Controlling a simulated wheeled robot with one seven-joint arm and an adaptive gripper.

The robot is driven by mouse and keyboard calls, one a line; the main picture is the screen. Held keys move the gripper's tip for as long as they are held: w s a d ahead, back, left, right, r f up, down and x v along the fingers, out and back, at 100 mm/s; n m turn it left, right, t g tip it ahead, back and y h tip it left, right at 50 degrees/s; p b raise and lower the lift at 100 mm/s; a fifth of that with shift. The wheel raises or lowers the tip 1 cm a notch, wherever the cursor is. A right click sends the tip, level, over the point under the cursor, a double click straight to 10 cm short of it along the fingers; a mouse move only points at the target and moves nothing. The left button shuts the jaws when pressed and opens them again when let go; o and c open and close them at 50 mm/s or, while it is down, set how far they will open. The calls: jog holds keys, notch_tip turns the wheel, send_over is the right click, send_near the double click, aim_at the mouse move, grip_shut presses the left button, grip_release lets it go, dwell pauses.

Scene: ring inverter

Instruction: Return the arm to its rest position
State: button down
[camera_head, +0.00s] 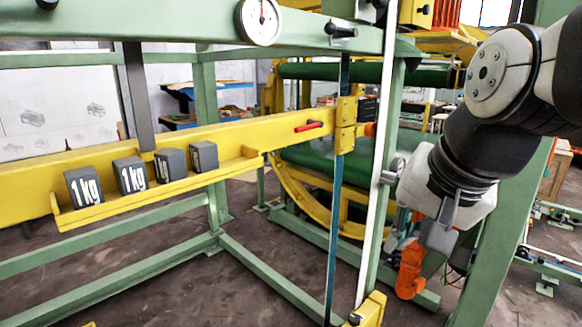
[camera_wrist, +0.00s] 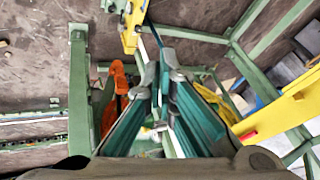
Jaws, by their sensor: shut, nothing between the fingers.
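My arm (camera_head: 480,150) hangs in from the right edge of the head view, bent at a black joint. At its end my gripper (camera_head: 438,238) points down, beside the green frame post and apart from the yellow beam. In the wrist view my gripper's two fingers (camera_wrist: 158,78) come together near the middle of the picture. The gripper is shut with nothing between the fingers. The fingertips are partly dark and small in the head view.
A yellow beam (camera_head: 250,133) with a tray holds several dark 1 kg blocks (camera_head: 83,187). A red handle (camera_head: 308,126) sticks out from it. A dial gauge (camera_head: 260,20) sits above. An orange part (camera_head: 410,270) stands behind my gripper. Green rails cross the floor.

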jog(key=s+d+f+n, duration=0.2)
jog(key=s, duration=0.3)
jog(key=s+d+f+n+h, duration=0.1)
jog(key=s+d+f+n, duration=0.1)
jog(key=s, duration=0.3)
jog(key=shift+n, duration=0.8)
jog(key=shift+f, duration=0.1)
